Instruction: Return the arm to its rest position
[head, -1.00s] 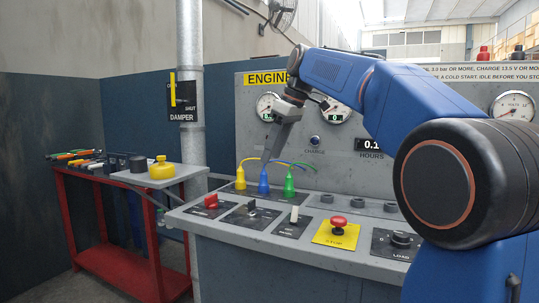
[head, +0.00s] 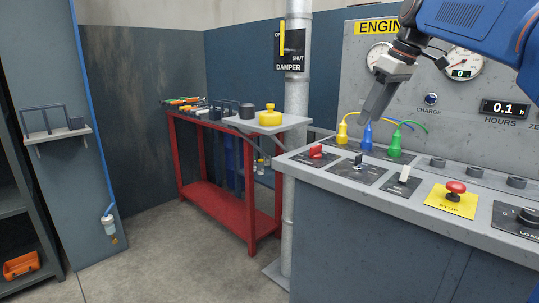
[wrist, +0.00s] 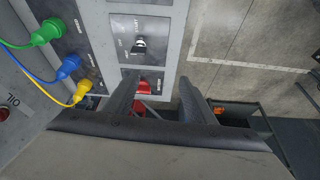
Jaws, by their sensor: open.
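My arm (head: 470,22) reaches in from the upper right of the head view, in front of the engine panel. My gripper (head: 372,112) hangs from it, pointing down, in front of the gauges and above the back of the desk near the blue plug (head: 367,136). In the wrist view my gripper (wrist: 158,92) shows two fingers spread apart with nothing held between them. Beyond the fingers the red switch (wrist: 146,87) shows partly, along with a dark knob (wrist: 139,46). The fingertips look clear of the desk surface.
The desk holds a yellow plug (head: 342,132), a green plug (head: 395,145), a red switch (head: 316,151) and a red stop button (head: 455,187). A pipe (head: 297,100) stands left of the desk. A red cart (head: 217,202) is farther left. Floor (head: 165,260) in front is clear.

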